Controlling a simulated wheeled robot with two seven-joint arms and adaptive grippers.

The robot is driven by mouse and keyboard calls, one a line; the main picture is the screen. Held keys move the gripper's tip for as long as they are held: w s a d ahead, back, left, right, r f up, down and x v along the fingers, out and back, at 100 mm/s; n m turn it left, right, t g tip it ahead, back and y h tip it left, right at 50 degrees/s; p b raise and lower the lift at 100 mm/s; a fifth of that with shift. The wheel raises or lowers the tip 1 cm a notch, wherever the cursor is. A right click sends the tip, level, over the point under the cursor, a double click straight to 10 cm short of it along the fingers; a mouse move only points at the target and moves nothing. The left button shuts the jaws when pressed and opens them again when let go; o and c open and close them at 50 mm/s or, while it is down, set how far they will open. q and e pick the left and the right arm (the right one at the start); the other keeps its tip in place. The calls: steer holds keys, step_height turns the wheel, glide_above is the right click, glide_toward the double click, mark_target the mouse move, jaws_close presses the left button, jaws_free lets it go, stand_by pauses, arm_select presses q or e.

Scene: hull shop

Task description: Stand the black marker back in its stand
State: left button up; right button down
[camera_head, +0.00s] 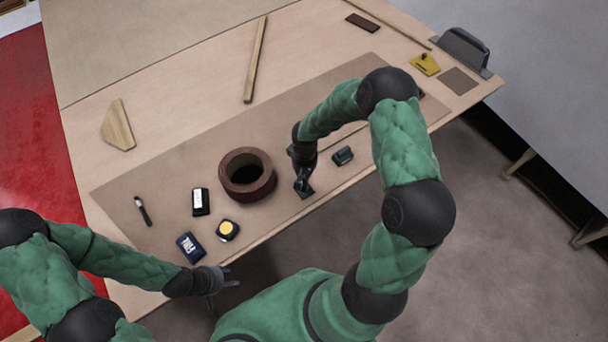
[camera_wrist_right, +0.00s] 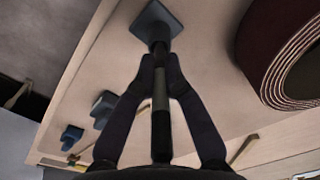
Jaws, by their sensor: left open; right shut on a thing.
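The black marker (camera_wrist_right: 161,128), a dark rod with a greyer stretch, is gripped between the fingers of my right gripper (camera_wrist_right: 160,75) in the right wrist view. Its far end meets or overlaps a small dark blue stand (camera_wrist_right: 153,18) with a square base; I cannot tell whether it sits inside. In the head view my right gripper (camera_head: 303,184) is shut low over the stand (camera_head: 306,193), near the table's front edge, and mostly hides the marker. My left gripper (camera_head: 218,280) is open and empty at the front edge, away from the marker.
A large brown roll (camera_head: 232,190) stands left of my right gripper. A dark block (camera_head: 343,155) is to its right. A tape measure (camera_head: 228,230), a navy box (camera_head: 190,246), a white-and-black box (camera_head: 200,201) and a black-and-white tool (camera_head: 143,211) lie further left.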

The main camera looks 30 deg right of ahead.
stand_by(0.8)
steer(key=shift+f+b, duration=0.75)
steer(key=shift+b, duration=0.5)
stand_by(1.1)
steer(key=c, duration=1.2)
jaws_free()
steer(key=shift+c, duration=0.2)
steer(key=shift+r, duration=0.1)
step_height(320, 180, up, 12)
steer(key=shift+f, duration=0.1)
steer(key=shift+s, duration=0.1)
